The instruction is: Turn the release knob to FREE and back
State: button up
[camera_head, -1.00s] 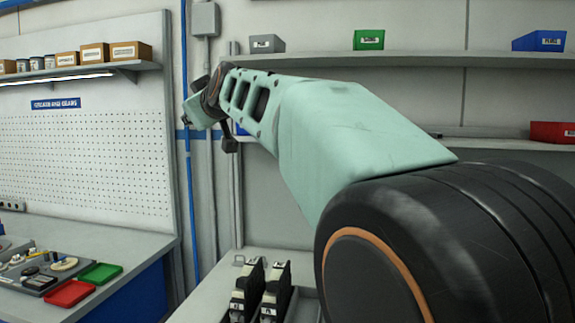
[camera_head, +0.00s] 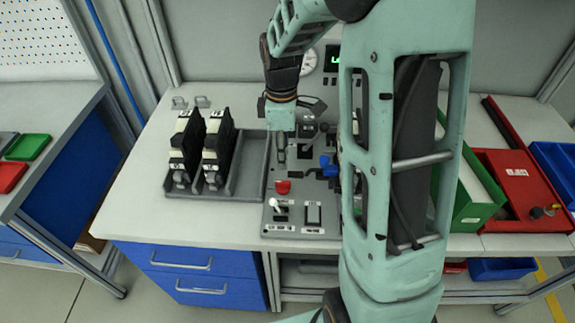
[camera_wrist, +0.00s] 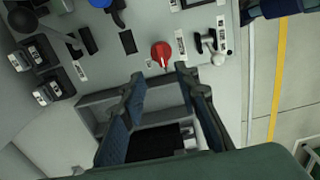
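A red knob (camera_head: 283,187) sits on the grey control panel (camera_head: 270,215), at its left side. It also shows in the wrist view (camera_wrist: 161,52), just beyond my fingertips. A blue knob (camera_head: 328,165) is farther right on the panel, partly covered by my arm; a blue part is at the top edge of the wrist view (camera_wrist: 118,16). The panel labels are too small to read, so I cannot tell which control is marked FREE. My gripper (camera_wrist: 158,76) points down over the panel's left side. Its two fingers are apart with nothing held, and the red knob is not between them.
A grey tray (camera_head: 247,178) with two black-and-white units (camera_head: 217,148) stands left of the panel. A white toggle lever (camera_head: 274,204) is near the red knob. The bench's front left is clear.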

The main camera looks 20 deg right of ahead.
aim_at(283, 182)
notch_tip(283, 182, down, 11)
jog(key=shift+s+r, duration=0.1)
dwell(0.3)
grip_shut()
